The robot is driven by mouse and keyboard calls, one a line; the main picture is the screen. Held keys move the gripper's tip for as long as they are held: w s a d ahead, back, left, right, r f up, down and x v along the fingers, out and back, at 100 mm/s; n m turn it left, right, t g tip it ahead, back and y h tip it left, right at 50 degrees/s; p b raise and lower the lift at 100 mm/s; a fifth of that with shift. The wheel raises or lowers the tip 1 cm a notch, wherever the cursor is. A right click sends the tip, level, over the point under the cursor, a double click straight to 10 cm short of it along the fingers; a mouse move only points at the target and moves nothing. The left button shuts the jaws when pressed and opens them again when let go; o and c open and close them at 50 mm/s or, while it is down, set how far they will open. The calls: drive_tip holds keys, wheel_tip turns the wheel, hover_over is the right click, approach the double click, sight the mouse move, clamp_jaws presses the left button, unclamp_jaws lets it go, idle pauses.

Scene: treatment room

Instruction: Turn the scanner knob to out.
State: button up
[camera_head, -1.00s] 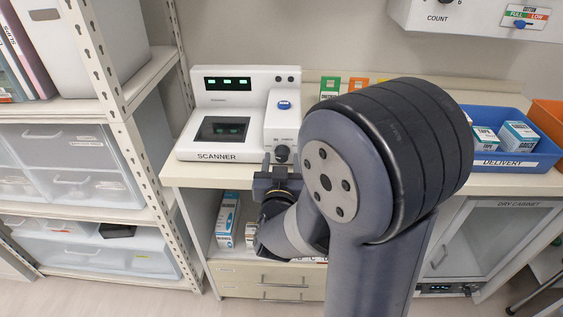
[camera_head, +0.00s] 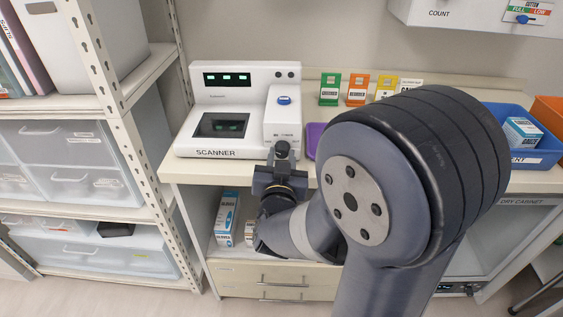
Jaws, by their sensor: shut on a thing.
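The white scanner (camera_head: 238,113) stands on the counter at the left, with the label SCANNER on its front edge. Its dark knob (camera_head: 282,147) is low on the front of the right-hand block, below a blue button (camera_head: 284,100). My gripper (camera_head: 281,159) is at the front of the scanner, shut on the knob. The fingers and the wrist hide the lower part of the knob, and I cannot read its pointer or any position marks.
A purple tray (camera_head: 315,138) lies right of the scanner, partly behind my arm. Green (camera_head: 330,90) and orange (camera_head: 357,91) cards stand behind it. A blue delivery bin (camera_head: 535,160) is at the right. A metal shelf rack (camera_head: 130,140) stands close on the left.

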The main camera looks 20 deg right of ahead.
drive_tip(key=m+b, duration=0.6)
drive_tip(key=shift+f, duration=0.25)
drive_tip(key=m+b, duration=0.5)
drive_tip(key=m, duration=0.1)
drive_tip(key=shift+m+b, duration=0.3)
drive_tip(key=shift+b, duration=0.05)
drive_tip(key=m+b, duration=0.2)
drive_tip(key=m, duration=0.1)
drive_tip(key=shift+m+b, duration=0.3)
drive_tip(key=shift+b, duration=0.1)
drive_tip(key=m+b, duration=0.2)
drive_tip(key=m, duration=0.1)
drive_tip(key=shift+m, duration=0.3)
drive_tip(key=m+b, duration=0.3)
drive_tip(key=m, duration=0.2)
drive_tip(key=shift+r+b, duration=0.15)
drive_tip(key=shift+b, duration=0.25)
drive_tip(key=shift+m, duration=0.4)
drive_tip(key=o, duration=1)
drive_tip(key=shift+r, duration=0.1)
